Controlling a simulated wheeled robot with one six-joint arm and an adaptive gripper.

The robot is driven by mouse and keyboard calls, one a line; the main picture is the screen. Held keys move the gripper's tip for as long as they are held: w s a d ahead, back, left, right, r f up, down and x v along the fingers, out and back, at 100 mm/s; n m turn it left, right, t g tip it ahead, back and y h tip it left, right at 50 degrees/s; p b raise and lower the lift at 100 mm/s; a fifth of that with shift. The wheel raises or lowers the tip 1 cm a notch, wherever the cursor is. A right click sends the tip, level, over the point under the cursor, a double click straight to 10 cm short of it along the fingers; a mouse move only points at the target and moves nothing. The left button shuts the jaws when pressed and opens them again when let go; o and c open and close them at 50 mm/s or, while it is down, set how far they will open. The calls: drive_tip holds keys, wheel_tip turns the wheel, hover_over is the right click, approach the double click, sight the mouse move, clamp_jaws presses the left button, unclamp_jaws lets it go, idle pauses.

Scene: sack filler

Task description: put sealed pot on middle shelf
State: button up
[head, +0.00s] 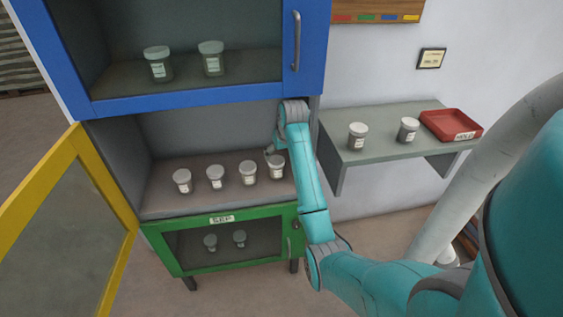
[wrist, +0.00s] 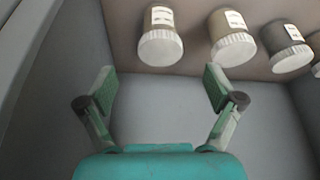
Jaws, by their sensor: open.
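Several white-lidded pots stand in a row on the middle shelf (head: 160,200) behind the open yellow door. The rightmost pot (head: 276,167) is beside my gripper (head: 270,150), which is partly hidden by my own arm. In the wrist view, which looks upside down, my gripper (wrist: 157,88) is open with nothing between its fingers. That same pot (wrist: 160,38) appears just beyond the fingertips, apart from them. A second pot (wrist: 231,37) and a third (wrist: 287,46) stand beside it. I cannot tell which pot is the sealed one.
The blue upper compartment (head: 200,100) holds two pots. The green lower compartment (head: 222,219), labelled SEP, is shut with two pots inside. The yellow door (head: 70,225) swings out left. A side shelf (head: 385,135) holds two pots and a red HOLD tray (head: 450,124).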

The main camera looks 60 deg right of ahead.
drive_tip(key=shift+s+a+r, duration=0.1)
drive_tip(key=shift+n+t, duration=0.3)
drive_tip(key=shift+t, duration=0.1)
drive_tip(key=a+f, duration=0.4)
drive_tip(key=w+a+f, duration=0.1)
drive_tip(key=a+f, duration=0.1)
drive_tip(key=f, duration=0.1)
drive_tip(key=shift+a, duration=0.2)
drive_tip(key=s+a+f+n+t, duration=0.1)
drive_tip(key=s+a+f, duration=0.25)
drive_tip(key=a, duration=0.55)
drive_tip(key=s+a+f+n+t, duration=0.1)
drive_tip(key=s+a+f+t, duration=0.15)
drive_tip(key=a+f, duration=0.4)
drive_tip(key=s+a+f+n+t, duration=0.1)
drive_tip(key=s+a+f, duration=0.25)
drive_tip(key=a, duration=0.75)
drive_tip(key=s+a+r+t, duration=0.2)
drive_tip(key=s+a, duration=0.4)
drive_tip(key=s, duration=0.2)
drive_tip(key=s+a+r+n+t+y, duration=0.1)
drive_tip(key=s+a+r+n+t, duration=0.1)
drive_tip(key=s+a+r, duration=0.3)
drive_tip(key=s+a+r+n+t+y, duration=0.1)
drive_tip(key=s+a+r, duration=0.3)
drive_tip(key=s+r, duration=0.9)
drive_tip(key=shift+s+a+n+t+y, duration=0.15)
drive_tip(key=shift+a+n+t+y, duration=0.25)
drive_tip(key=shift+n+t, duration=0.1)
